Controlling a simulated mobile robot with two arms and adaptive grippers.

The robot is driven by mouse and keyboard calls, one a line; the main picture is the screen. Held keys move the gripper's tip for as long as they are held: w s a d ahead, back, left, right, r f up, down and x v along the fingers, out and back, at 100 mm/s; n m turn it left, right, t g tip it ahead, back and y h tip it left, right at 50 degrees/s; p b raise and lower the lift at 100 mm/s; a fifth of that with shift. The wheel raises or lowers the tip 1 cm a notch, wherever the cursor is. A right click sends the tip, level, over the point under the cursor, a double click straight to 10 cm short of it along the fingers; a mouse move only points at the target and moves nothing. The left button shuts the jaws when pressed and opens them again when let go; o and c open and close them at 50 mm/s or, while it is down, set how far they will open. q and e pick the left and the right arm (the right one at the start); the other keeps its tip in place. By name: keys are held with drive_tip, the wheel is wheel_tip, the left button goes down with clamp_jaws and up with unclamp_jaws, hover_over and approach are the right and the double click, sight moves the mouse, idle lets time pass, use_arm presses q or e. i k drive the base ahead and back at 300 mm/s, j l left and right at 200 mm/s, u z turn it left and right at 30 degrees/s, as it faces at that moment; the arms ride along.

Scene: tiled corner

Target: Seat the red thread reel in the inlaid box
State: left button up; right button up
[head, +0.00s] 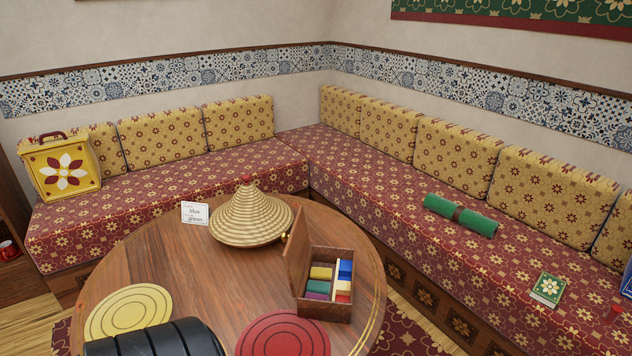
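The inlaid box (325,312) is a brown wooden box on the right side of the round table, with its lid (297,252) standing open on its left. Inside are yellow, green, purple, blue and red pieces or sections; their exact shapes are too small to tell.
The round table (190,280) holds a woven conical lid (250,216), a word card (195,213), a yellow mat (128,310) and a red mat (283,335). A green roll (460,216) and a green book (547,289) lie on the right bench. A yellow bag (62,170) stands left.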

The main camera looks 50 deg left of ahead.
sight(326, 290)
drive_tip(key=u, duration=1.7)
drive_tip(key=z, duration=1.8)
drive_tip(key=i+z, duration=0.2)
drive_tip(key=i, duration=0.2)
drive_tip(key=i+j+z, duration=0.15)
drive_tip(key=i, duration=0.25)
